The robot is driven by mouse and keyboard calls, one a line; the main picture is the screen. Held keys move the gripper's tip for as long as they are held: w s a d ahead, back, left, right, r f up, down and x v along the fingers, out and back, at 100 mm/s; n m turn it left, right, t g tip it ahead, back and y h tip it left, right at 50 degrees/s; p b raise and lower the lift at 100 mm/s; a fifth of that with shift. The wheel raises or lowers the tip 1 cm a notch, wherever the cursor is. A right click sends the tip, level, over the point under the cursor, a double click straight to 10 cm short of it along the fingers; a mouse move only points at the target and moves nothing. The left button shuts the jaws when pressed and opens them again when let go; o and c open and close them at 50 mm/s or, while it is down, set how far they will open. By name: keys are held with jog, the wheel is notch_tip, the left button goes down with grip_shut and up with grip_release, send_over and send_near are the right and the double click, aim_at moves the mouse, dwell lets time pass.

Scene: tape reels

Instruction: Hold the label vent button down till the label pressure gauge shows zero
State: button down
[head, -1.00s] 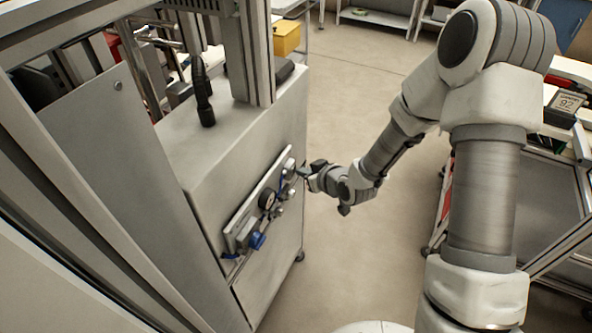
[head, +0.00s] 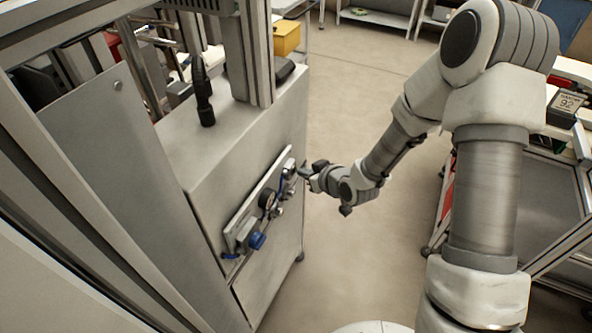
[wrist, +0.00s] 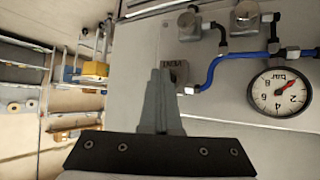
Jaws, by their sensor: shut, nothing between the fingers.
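My gripper (head: 304,172) is at the far end of the valve panel (head: 243,212) on the cabinet's side. In the wrist view its fingers (wrist: 160,74) are shut together, with nothing between them. Their tips overlap a small grey block with a dark label plate (wrist: 181,70). The vent button is not clearly visible; the fingertips may hide it. I cannot tell whether they touch or press it. The round white pressure gauge (wrist: 280,93) appears upside down, its red needle pointing up and right; I cannot read the value surely. It also shows in the head view (head: 267,199).
Blue hoses (wrist: 215,66) and metal fittings (wrist: 246,17) sit close beside the fingers. A bench (head: 540,175) stands at right. The floor (head: 350,235) between is clear.

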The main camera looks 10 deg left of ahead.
jog(key=shift+s+d, duration=0.25)
jog(key=shift+d, duration=0.35)
jog(key=shift+d, duration=0.15)
jog(key=shift+s+d, duration=0.3)
jog(key=shift+d, duration=0.45)
jog(key=shift+s+d, duration=0.25)
jog(key=shift+d, duration=0.5)
jog(key=shift+s+d, duration=0.3)
jog(key=shift+d, duration=0.45)
